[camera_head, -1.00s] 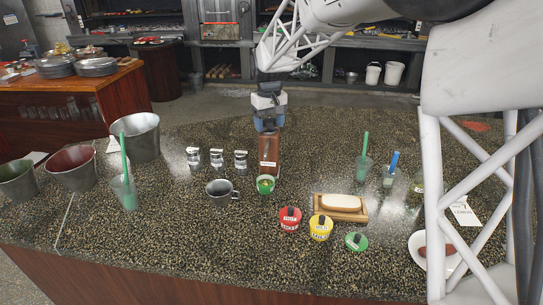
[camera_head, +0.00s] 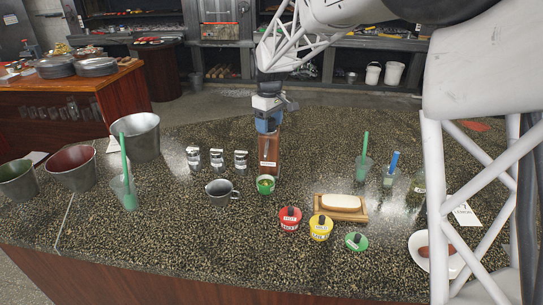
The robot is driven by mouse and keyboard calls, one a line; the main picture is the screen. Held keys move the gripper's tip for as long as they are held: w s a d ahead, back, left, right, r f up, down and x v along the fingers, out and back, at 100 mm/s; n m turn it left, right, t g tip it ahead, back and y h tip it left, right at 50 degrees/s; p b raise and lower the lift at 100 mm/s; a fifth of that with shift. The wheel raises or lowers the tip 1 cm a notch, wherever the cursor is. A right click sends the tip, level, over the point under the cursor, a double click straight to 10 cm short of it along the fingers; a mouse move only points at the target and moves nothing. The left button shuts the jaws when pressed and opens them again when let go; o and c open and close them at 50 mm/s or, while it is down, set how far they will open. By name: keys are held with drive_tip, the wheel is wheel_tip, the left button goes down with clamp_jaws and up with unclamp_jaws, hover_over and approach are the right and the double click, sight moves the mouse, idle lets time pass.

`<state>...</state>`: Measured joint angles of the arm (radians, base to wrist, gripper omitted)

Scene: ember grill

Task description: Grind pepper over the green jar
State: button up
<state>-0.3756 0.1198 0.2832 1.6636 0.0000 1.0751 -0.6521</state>
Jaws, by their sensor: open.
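The green jar (camera_head: 265,186) stands open on the speckled counter, with something yellowish inside. A tall brown wooden block shape with a pale label, which looks like the pepper grinder (camera_head: 268,152), is upright just behind the jar in the picture. I cannot tell whether its base touches the counter. My gripper (camera_head: 266,123) points down at the top of the grinder and overlaps it in the picture. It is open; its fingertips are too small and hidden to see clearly. A green lid-like piece (camera_head: 356,241) lies at the front right.
Red (camera_head: 290,219) and yellow (camera_head: 320,228) jars and a wooden board (camera_head: 341,209) stand to the right. Metal buckets (camera_head: 135,137) are at the left. The front counter is fairly clear.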

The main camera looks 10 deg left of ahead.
drive_tip(key=shift+n, duration=2.8)
drive_tip(key=shift+c, duration=0.2)
drive_tip(key=c, duration=0.6)
drive_tip(key=m, duration=0.4)
drive_tip(key=shift+m, duration=0.8)
drive_tip(key=shift+m, duration=0.3)
